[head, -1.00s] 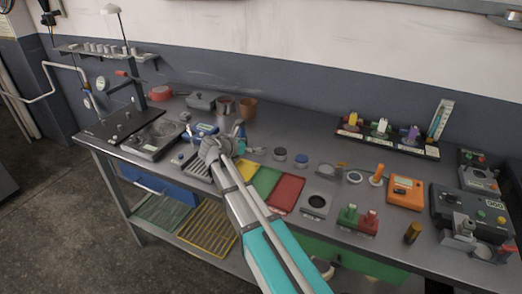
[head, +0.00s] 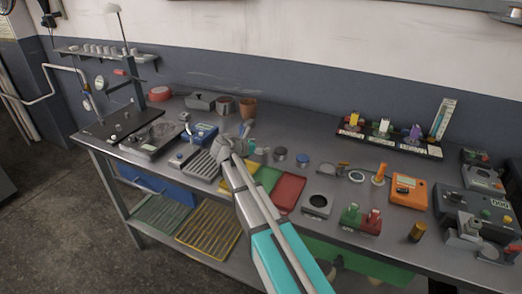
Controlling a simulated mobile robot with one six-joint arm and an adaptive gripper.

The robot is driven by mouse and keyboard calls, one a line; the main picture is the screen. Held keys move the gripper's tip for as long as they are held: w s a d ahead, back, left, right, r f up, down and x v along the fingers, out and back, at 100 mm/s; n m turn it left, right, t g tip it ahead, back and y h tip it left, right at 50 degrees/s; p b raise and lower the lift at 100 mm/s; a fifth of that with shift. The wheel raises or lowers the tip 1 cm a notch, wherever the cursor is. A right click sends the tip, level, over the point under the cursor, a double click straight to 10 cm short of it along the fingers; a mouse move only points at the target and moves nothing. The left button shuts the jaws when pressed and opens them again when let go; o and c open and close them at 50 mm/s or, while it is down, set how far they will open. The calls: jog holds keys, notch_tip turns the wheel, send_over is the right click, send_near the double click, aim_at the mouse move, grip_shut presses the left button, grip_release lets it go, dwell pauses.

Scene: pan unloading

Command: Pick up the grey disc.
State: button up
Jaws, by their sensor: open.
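A short, round grey disc (head: 280,154) stands on the grey workbench (head: 330,140), right of my gripper. A similar disc with a blue top (head: 302,160) stands just right of it. A flatter grey round piece (head: 326,170) lies farther right; I cannot tell for certain which one the task names. My gripper (head: 250,137) is open above the bench, left of the short grey disc and apart from it. It looks empty, but its fingers are small in this view and partly hidden by its own body.
Yellow, green and red mats (head: 288,193) lie in front of the discs. Brown cups (head: 248,106) stand behind my gripper. A blue device (head: 203,132) and a ribbed grey tray (head: 201,163) are to its left. An orange box (head: 408,190) is at right.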

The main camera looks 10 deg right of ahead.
dwell(0.4)
jog(key=c, duration=1.2)
jog(key=shift+r, duration=0.2)
notch_tip(320, 180, up, 2)
jog(key=shift+r+p, duration=0.1)
jog(key=shift+p, duration=1.15)
jog(key=s+a+r+p, duration=0.1)
jog(key=s+r+p, duration=0.9)
jog(key=s, duration=0.4)
jog(key=shift+a+r, duration=0.25)
jog(key=shift+a, duration=0.1)
